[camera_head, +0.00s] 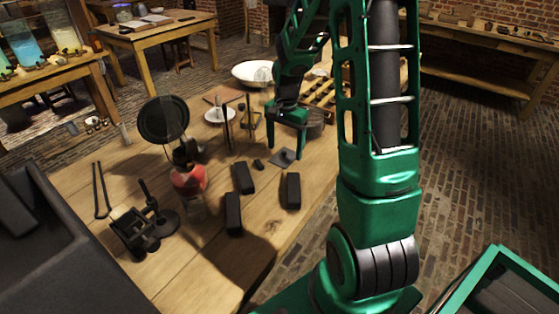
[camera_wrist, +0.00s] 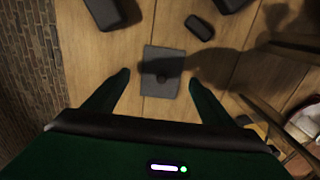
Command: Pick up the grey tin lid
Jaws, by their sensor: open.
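Nothing is held between the fingers. The height of the fingertips above the table is hard to tell.
Black blocks (camera_head: 243,178) lie nearby, with a small dark piece (camera_head: 258,164) close to the lid. A wooden stand (camera_head: 228,128), a white bowl (camera_head: 252,74) and a round dark disc (camera_head: 164,119) stand further back.

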